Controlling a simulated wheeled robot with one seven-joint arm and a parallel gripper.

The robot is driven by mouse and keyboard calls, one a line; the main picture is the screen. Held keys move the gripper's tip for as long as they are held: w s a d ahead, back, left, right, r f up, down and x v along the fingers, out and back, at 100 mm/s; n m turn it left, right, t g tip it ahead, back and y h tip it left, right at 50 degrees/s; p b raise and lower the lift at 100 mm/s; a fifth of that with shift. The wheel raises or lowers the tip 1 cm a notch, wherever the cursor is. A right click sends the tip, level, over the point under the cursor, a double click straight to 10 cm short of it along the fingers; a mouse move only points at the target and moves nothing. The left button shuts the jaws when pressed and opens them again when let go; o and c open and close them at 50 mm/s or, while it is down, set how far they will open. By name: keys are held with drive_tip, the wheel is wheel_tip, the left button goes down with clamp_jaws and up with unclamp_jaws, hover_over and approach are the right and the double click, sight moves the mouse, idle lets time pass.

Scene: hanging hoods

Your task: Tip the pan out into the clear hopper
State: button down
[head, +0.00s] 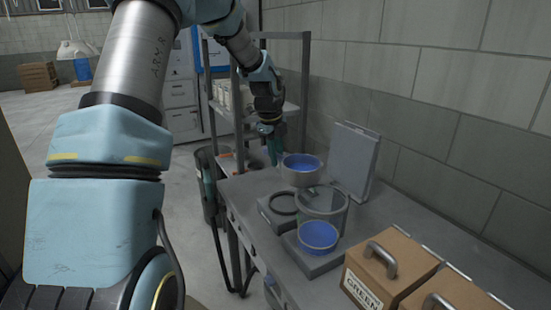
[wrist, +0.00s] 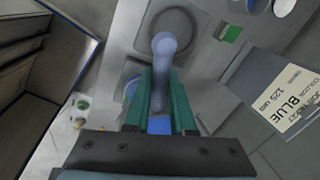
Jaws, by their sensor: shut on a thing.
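A pale round pan (head: 300,177) with blue contents is beside the fingertips of my gripper (head: 273,152), at the back of the bench. In the wrist view, my gripper (wrist: 161,100) is shut on a grey-blue rounded bar (wrist: 163,50), which looks like the pan's handle; the pan's body is mostly hidden there. The clear hopper (head: 338,215) stands nearer on the bench, to the right of and below the pan in the head view. A bowl with blue contents (head: 318,238) is at its front. The pan looks about level.
A grey plate with a dark ring (head: 284,203) lies left of the hopper. A grey upright panel (head: 355,160) stands behind, near the block wall. Brown handled boxes (head: 385,272), one labelled GREEN, fill the right front. A BLUE label (wrist: 290,98) shows in the wrist view.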

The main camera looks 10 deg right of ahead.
drive_tip(key=shift+s+d+r+t+y, duration=0.2)
drive_tip(key=shift+d+r+t+y, duration=0.1)
drive_tip(key=shift+r+t+y, duration=0.25)
drive_tip(key=shift+s+d+r+t+y, duration=0.2)
drive_tip(key=shift+r+t, duration=0.25)
drive_tip(key=shift+r, duration=0.3)
drive_tip(key=r+t, duration=0.1)
drive_tip(key=r+y, duration=0.1)
drive_tip(key=s+r+t, duration=0.1)
drive_tip(key=shift+d+m+t+y, duration=0.3)
drive_tip(key=shift+d+y, duration=0.05)
drive_tip(key=shift+f+b, duration=0.15)
drive_tip(key=shift+b, duration=0.55)
drive_tip(key=b, duration=0.2)
drive_tip(key=r+t+y+b, duration=0.1)
drive_tip(key=b, duration=0.1)
drive_tip(key=r+t+b, duration=0.1)
drive_tip(key=shift+s+d+y+b, duration=0.25)
drive_tip(key=shift+s+y+b, duration=0.05)
drive_tip(key=shift+b, duration=0.1)
drive_tip(key=s+d+r+m+t+y+b, duration=0.1)
drive_tip(key=s+d+t+y+b, duration=0.3)
drive_tip(key=s+t+b, duration=0.4)
drive_tip(key=shift+d+r+m+y+b, duration=0.35)
drive_tip(key=shift+d+r+b, duration=0.5)
drive_tip(key=shift+b, duration=1.45)
